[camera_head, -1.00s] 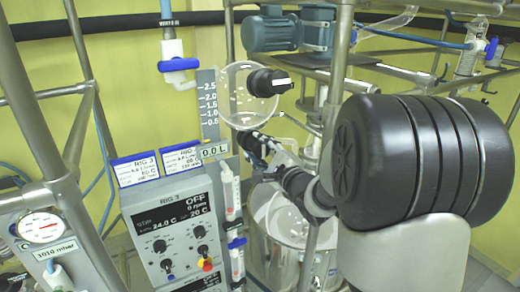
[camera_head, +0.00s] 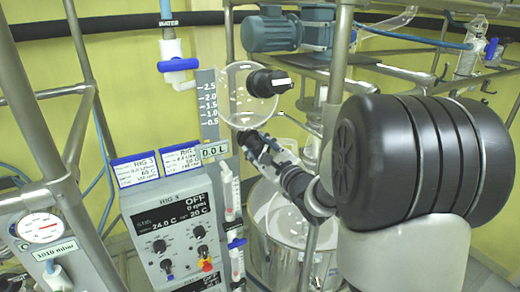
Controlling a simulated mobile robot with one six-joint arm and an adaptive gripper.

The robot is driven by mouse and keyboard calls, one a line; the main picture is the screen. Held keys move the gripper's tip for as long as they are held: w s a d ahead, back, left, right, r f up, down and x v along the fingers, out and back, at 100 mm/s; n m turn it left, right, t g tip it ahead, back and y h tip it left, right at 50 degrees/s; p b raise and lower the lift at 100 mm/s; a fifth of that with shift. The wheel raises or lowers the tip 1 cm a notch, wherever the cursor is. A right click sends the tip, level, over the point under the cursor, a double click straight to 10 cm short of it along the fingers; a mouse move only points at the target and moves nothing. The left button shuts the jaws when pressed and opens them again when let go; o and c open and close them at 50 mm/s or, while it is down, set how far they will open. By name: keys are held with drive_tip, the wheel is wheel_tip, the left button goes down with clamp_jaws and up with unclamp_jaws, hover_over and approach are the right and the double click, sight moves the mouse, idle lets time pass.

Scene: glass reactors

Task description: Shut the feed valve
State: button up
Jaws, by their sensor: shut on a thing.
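My gripper (camera_head: 250,142) is at the middle of the view, just under the round glass feed vessel (camera_head: 238,100). It is shut on the feed valve's handle, at the vessel's lower edge. The fingers and wrist hide most of the valve, so I cannot tell the handle's angle.
A level scale (camera_head: 208,105) and a 0.0 L display (camera_head: 214,150) stand left of the vessel. A blue-handled water valve (camera_head: 179,65) is at upper left. The RIG 3 control box (camera_head: 175,235) and a steel pot (camera_head: 285,222) are below. A steel post (camera_head: 335,85) stands close right.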

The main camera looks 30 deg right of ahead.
idle(0.3)
drive_tip(key=o, duration=1.1)
drive_tip(key=shift+s, duration=0.1)
drive_tip(key=s, duration=1.2)
drive_tip(key=shift+d, duration=0.2)
drive_tip(key=shift+w, duration=0.1)
